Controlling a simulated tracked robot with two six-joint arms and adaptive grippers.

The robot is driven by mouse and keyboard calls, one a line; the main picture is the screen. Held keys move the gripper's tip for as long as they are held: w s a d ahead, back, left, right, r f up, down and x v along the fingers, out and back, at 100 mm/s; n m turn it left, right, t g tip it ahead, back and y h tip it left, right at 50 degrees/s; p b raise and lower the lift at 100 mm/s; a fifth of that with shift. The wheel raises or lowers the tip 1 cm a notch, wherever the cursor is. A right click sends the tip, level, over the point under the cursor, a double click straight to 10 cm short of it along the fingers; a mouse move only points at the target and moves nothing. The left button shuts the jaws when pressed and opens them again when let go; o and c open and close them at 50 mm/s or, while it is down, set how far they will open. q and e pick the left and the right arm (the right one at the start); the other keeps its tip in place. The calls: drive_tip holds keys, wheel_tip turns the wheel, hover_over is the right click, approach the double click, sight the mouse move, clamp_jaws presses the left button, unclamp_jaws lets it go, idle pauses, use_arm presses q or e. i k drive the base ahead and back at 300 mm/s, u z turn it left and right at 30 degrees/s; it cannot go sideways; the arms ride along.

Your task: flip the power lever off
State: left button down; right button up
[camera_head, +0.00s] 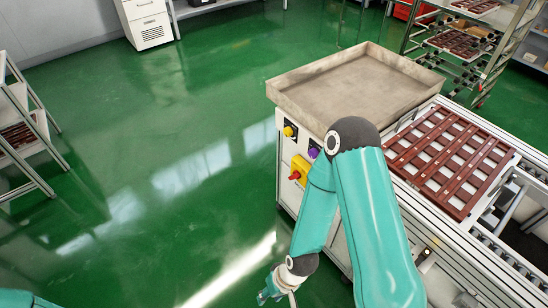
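The power lever, a red handle (295,175) on a yellow plate (302,163), is on the side of the white conveyor cabinet. I cannot tell from here whether it is set on or off. My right arm crosses in front of the cabinet. My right gripper (274,290) is at the bottom of the view, below the lever and apart from it. It is small and partly cut by its own wrist, so its opening is unclear. A bit of my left arm shows in the bottom left corner; its gripper is out of view.
A yellow knob (290,131) and a purple knob (313,151) are on the same cabinet side. An empty beige tray (350,85) tops the cabinet. A brown slotted rack (450,160) lies on the conveyor to the right. The green floor (170,160) left of the cabinet is clear.

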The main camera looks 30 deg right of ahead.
sight(296, 176)
drive_tip(key=u, duration=0.1)
drive_tip(key=i, duration=1.2)
drive_tip(key=z, duration=2)
drive_tip(key=k, duration=0.95)
drive_tip(key=z, duration=0.15)
drive_tip(key=i, duration=0.8)
drive_tip(key=z, duration=0.05)
